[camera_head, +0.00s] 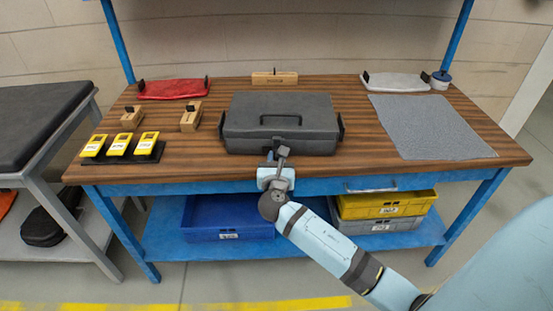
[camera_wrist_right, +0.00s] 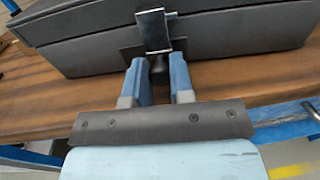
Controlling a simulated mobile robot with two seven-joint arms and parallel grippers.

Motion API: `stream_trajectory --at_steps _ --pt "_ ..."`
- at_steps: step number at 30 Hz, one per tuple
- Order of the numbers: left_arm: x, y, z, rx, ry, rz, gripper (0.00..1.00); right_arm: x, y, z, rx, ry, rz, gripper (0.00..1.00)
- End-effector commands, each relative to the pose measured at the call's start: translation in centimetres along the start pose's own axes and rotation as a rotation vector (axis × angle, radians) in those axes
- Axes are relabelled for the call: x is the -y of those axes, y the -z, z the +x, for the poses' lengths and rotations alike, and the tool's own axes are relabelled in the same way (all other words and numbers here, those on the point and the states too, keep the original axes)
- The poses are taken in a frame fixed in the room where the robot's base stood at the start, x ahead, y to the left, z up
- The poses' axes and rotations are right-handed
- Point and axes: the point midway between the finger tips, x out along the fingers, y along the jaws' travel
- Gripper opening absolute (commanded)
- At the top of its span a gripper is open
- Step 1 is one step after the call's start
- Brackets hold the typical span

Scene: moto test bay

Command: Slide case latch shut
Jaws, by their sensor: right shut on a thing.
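A dark grey case (camera_head: 281,135) with a handle on its lid stands closed on the wooden bench; it also fills the top of the right wrist view (camera_wrist_right: 92,45). Its metal latch (camera_wrist_right: 153,30) sits on the front face, across the seam between lid and body. My right gripper (camera_head: 276,163) is at the case's front, low by the latch. In the right wrist view its blue fingers (camera_wrist_right: 162,70) close around a small dark piece just under the latch plate; the fingers partly hide that piece. My left gripper is in neither view.
The bench (camera_head: 370,172) has yellow devices (camera_head: 119,145) at left, wooden blocks, a red pouch (camera_head: 174,89), a white pouch (camera_head: 396,82) and a grey mat (camera_head: 430,127). Blue (camera_head: 229,217) and yellow (camera_head: 386,204) bins stand on the shelf below. Bare wood lies either side of the case.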

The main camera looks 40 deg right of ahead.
Motion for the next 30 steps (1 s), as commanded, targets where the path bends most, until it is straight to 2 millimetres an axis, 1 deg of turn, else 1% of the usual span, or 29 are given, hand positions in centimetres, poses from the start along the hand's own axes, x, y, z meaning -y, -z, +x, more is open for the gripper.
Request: stream_trajectory --at_steps 6,11,16,17,18,20,27,30 --pt "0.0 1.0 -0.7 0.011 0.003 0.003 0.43 1.0 -0.4 0.0 -0.001 0.000 -0.003 0.00" --pt "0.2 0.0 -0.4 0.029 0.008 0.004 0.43 1.4 0.0 0.0 0.000 0.000 0.000 0.00" --pt "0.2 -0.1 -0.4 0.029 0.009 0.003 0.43 1.4 0.0 0.0 0.001 0.001 0.000 0.00" --pt "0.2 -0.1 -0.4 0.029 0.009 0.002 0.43 1.4 0.0 0.0 0.001 0.001 0.000 0.26" --pt "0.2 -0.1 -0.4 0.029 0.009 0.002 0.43 1.4 0.0 0.0 0.001 0.001 0.000 0.35" --pt "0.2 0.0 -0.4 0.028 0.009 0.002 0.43 1.4 0.0 0.0 0.001 0.000 0.000 0.47" --pt "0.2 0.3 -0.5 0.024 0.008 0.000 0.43 1.4 0.0 0.0 0.001 0.000 0.000 0.47" --pt "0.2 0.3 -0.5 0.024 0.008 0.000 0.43 1.4 0.0 -0.3 0.000 -0.001 0.001 0.47"
